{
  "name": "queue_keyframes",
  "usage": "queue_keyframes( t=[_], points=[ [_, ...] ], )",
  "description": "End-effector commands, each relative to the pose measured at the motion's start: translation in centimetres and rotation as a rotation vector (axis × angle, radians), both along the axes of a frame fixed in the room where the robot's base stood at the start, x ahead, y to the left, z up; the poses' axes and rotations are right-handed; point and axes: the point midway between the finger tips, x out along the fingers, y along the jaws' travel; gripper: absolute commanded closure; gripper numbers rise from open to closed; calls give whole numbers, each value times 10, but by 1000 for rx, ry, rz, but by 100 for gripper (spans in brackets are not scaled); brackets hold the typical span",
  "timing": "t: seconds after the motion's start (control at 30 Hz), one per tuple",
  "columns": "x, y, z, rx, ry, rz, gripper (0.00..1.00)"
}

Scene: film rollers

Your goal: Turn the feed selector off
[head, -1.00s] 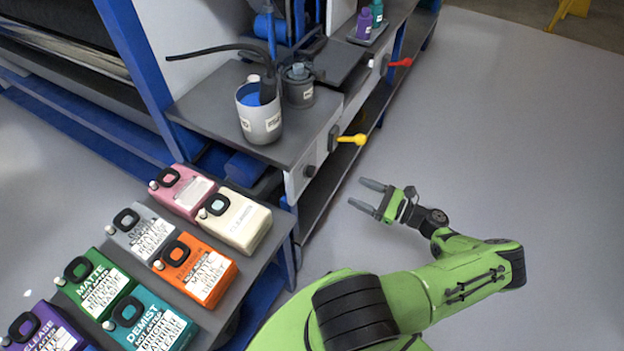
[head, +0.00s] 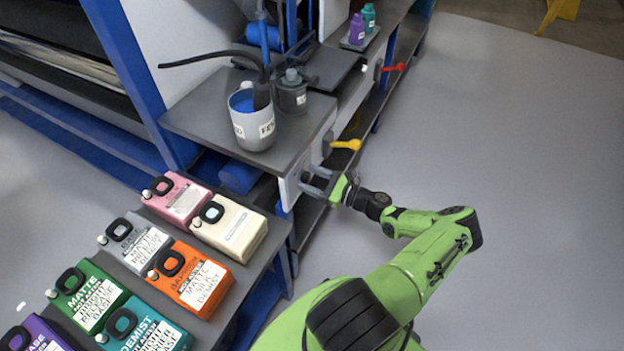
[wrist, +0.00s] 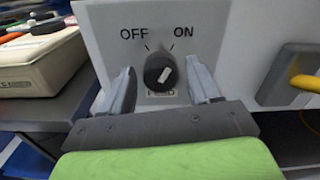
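The feed selector (wrist: 160,72) is a round black knob on a white panel, marked OFF at upper left and ON at upper right. Its pale pointer mark is tilted toward the upper right, the ON side. My gripper (wrist: 162,85) is open, with one finger on each side of the knob in the wrist view; whether either finger touches it I cannot tell. In the head view my gripper (head: 316,183) is at the white panel (head: 292,187) below the bench, and its fingers hide the knob.
A yellow lever handle (head: 346,145) sticks out just right of the knob; its dark mount (wrist: 290,75) shows in the wrist view. A red lever (head: 395,67) is farther back. Floor at right is clear.

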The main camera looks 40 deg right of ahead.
Motion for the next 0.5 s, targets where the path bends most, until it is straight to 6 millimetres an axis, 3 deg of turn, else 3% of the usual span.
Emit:
queue_keyframes(
  t=[0.03,0.3,0.5],
  points=[
    [0,0,0,0,0,0,47],
    [0,0,0,0,0,0,89],
    [-1,0,0,-9,-2,1,91]
  ],
)
